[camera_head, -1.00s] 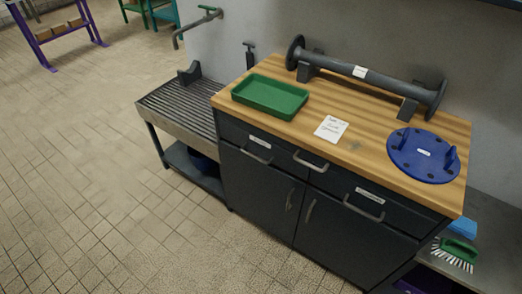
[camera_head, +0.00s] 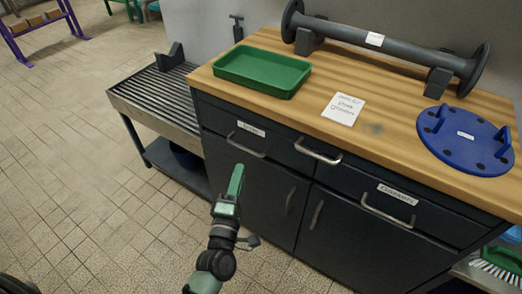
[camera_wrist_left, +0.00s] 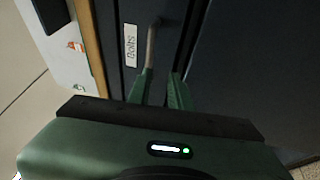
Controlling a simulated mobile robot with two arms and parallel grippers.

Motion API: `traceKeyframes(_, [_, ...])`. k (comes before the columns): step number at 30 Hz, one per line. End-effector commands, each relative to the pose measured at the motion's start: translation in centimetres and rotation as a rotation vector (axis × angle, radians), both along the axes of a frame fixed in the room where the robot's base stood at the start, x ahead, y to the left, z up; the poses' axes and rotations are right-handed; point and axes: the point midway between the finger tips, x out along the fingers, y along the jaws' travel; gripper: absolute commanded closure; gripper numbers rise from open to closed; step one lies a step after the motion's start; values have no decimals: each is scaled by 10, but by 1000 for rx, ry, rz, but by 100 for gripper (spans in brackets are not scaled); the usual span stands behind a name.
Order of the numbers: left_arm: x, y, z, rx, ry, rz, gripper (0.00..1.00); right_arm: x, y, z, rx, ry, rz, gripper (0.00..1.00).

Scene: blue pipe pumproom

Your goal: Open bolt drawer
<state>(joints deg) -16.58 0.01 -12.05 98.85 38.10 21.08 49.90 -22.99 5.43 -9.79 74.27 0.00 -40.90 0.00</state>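The bolt drawer (camera_head: 222,122) is the left one in the dark cabinet under the wooden worktop, and it is shut. Its label reads "Bolts" and also shows in the left wrist view (camera_wrist_left: 130,46). Its metal bar handle (camera_head: 246,148) is on the front. My left gripper (camera_head: 237,172) is in front of the cabinet, just below and short of the handle. In the left wrist view its two green fingers (camera_wrist_left: 160,88) are apart with nothing between them, and the handle (camera_wrist_left: 151,45) lies beyond the tips. My right gripper is not in view.
On the worktop are a green tray (camera_head: 262,72), a note card (camera_head: 343,109), a pipe (camera_head: 385,42) and a blue flange (camera_head: 466,140). A slatted bench (camera_head: 160,98) stands left.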

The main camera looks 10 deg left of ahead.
Motion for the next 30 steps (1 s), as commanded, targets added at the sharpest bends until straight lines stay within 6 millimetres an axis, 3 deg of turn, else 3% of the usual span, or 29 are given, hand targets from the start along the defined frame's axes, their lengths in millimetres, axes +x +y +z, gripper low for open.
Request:
traceKeyframes(4, [7,4,16,-55,-41,12,80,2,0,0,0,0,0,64])
traceKeyframes(18, [71,7,27,-48,-38,11,80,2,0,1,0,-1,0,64])
traceKeyframes(29, [77,7,27,-47,-35,10,80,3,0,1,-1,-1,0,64])
traceKeyframes(30, [77,7,27,-47,-35,10,91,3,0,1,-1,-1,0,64])
